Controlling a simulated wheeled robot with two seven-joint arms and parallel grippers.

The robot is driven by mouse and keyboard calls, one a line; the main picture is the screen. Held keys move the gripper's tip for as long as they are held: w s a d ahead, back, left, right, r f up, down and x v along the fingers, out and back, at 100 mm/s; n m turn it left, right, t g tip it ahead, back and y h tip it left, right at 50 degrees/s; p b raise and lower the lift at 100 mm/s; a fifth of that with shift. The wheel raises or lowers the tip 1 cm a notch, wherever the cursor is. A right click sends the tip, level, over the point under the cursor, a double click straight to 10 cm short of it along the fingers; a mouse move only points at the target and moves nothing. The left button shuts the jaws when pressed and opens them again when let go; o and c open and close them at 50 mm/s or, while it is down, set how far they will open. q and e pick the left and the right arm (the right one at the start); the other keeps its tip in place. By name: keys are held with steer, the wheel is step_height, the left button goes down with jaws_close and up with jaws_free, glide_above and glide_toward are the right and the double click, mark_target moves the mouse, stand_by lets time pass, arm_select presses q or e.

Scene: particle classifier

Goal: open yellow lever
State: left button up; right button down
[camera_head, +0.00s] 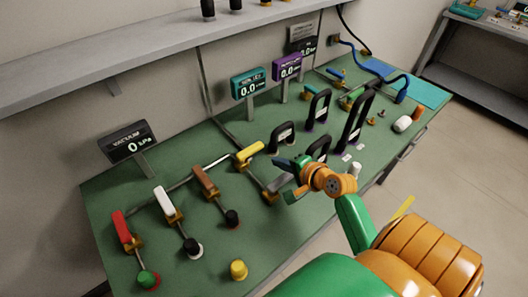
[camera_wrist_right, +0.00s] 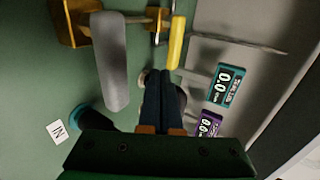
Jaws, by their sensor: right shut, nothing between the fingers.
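The yellow lever (camera_head: 250,152) is a handle on a brass valve fitting on the green bench, at the back of the row of levers. It also shows in the right wrist view (camera_wrist_right: 176,42), just beyond my fingertips. My right gripper (camera_head: 279,162) is shut and empty, a little to the right of the yellow lever. In the right wrist view its dark fingers (camera_wrist_right: 165,80) lie together and point toward the lever's end; I cannot tell whether they touch it. My left gripper is not in view.
Red (camera_head: 121,226), white (camera_head: 164,201) and brown (camera_head: 206,181) levers stand to the left. A grey handle (camera_wrist_right: 111,62) is close beside my fingers. Black arched handles (camera_head: 318,108) stand behind and right. A teal display (camera_head: 249,83) stands at the back.

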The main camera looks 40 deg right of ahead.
mark_target(258, 150)
steer(key=w, duration=0.2)
steer(key=w+f, duration=0.1)
steer(key=w, duration=0.3)
steer(key=shift+w+a+f, duration=0.3)
steer(key=shift+w, duration=0.05)
